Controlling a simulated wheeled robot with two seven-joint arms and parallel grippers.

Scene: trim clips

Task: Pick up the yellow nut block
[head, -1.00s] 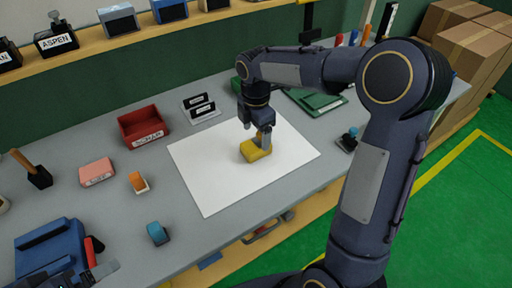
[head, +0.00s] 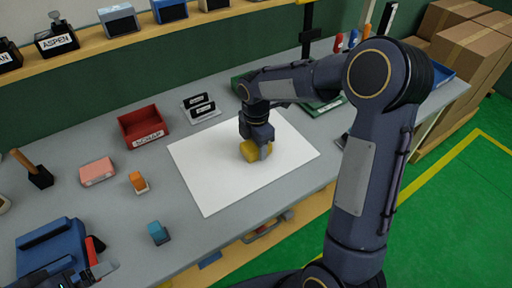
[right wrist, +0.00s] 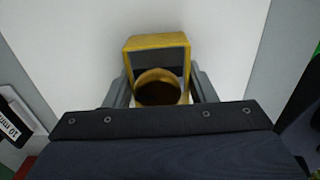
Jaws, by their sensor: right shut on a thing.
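The yellow nut block (head: 250,153) is on the white sheet (head: 205,184) in the middle of the bench. In the right wrist view the yellow nut block (right wrist: 157,42) shows a dark face and a round yellow collar with a dark hole. My right gripper (head: 262,150) points down over the block and is shut on it; its fingers (right wrist: 160,90) lie on both sides of the collar in the wrist view. I cannot tell whether the block still touches the sheet. My left gripper (head: 92,274) shows only partly at the lower left, and its jaws are unclear.
A pink block (head: 97,172), an orange block (head: 139,182) and a teal block (head: 158,233) lie left. A blue object (head: 48,245) is at the lower left.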

